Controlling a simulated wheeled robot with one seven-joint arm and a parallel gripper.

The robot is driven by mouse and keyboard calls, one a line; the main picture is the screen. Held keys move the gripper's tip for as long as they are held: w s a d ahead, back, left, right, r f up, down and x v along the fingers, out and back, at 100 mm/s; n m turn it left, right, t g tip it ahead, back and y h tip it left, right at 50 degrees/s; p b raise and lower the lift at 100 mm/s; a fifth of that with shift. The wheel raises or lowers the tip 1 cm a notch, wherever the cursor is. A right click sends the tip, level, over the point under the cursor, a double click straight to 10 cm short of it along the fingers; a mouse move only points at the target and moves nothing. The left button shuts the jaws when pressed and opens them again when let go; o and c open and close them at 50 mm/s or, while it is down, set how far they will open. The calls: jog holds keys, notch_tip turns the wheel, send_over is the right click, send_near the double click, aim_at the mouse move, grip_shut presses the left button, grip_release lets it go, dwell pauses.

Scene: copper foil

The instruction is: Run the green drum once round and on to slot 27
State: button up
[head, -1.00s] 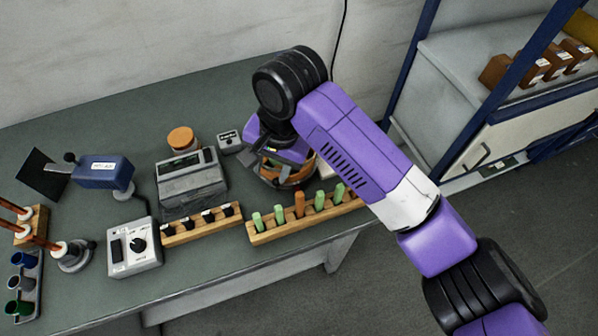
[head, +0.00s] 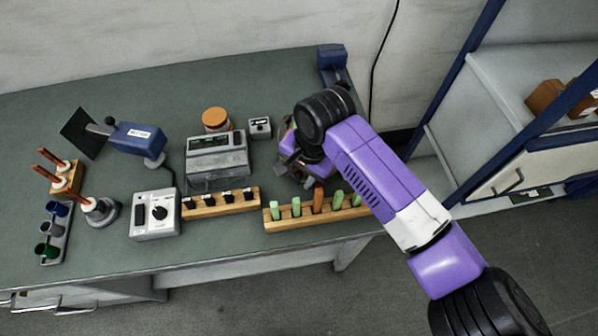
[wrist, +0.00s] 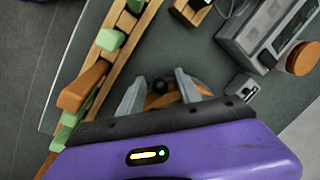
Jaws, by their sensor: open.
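My gripper (wrist: 159,78) is open and points down at the bench; in the head view my arm hides its fingertips. In the wrist view a black knob (wrist: 159,86) shows between the two fingers, with an orange-brown round part (wrist: 166,101) around and below it. I cannot tell whether the fingers touch the knob. In the head view this round device is mostly hidden under my arm. No green drum can be made out clearly, and no slot numbers are readable.
A wooden rack (head: 275,226) with green pegs and an orange one stands at the front. A second rack (head: 222,207), a grey instrument (head: 217,155), an orange-lidded jar (head: 216,117) and a small box (head: 260,128) stand left. A shelf (head: 510,75) is at right.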

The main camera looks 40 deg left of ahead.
grip_shut()
dwell(1.4)
